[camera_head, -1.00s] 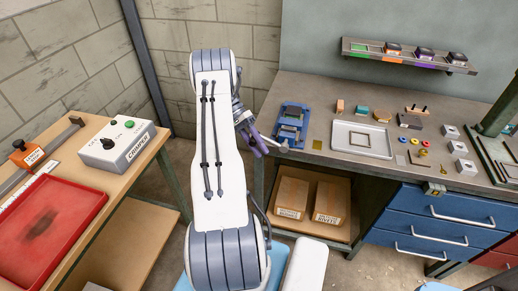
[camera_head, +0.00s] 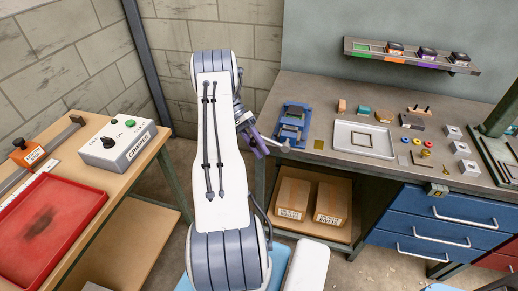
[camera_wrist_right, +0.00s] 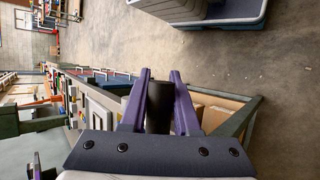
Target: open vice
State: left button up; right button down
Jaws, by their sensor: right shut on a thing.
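The blue vice (camera_head: 291,122) stands on the grey workbench, at the left end of its top. A pale handle bar (camera_head: 279,144) sticks out at its front, towards my right gripper (camera_head: 259,145). The purple fingers are at the outer end of this bar, in front of the bench. In the right wrist view, the purple fingers (camera_wrist_right: 160,90) are shut on a dark round grip (camera_wrist_right: 159,107), which looks like the handle's end. The jaw opening of the vice is too small to judge. My left gripper is not in view.
On the workbench (camera_head: 330,90), right of the vice, are a metal tray (camera_head: 341,142) and several small blocks and rings. A shelf (camera_head: 374,55) hangs on the wall. Cardboard boxes (camera_head: 292,197) sit under the bench. A crimper box (camera_head: 117,145) and a red tray (camera_head: 75,205) are on the left table.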

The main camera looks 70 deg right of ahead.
jog(key=c, duration=0.7)
grip_release()
jog(key=shift+s+f, duration=0.1)
jog(key=shift+s, duration=0.25)
jog(key=shift+o, duration=0.2)
jog(key=shift+w, duration=0.15)
jog(key=b+v, duration=0.2)
jog(key=v, duration=0.8)
jog(key=shift+w, duration=0.2)
jog(key=shift+d, duration=0.1)
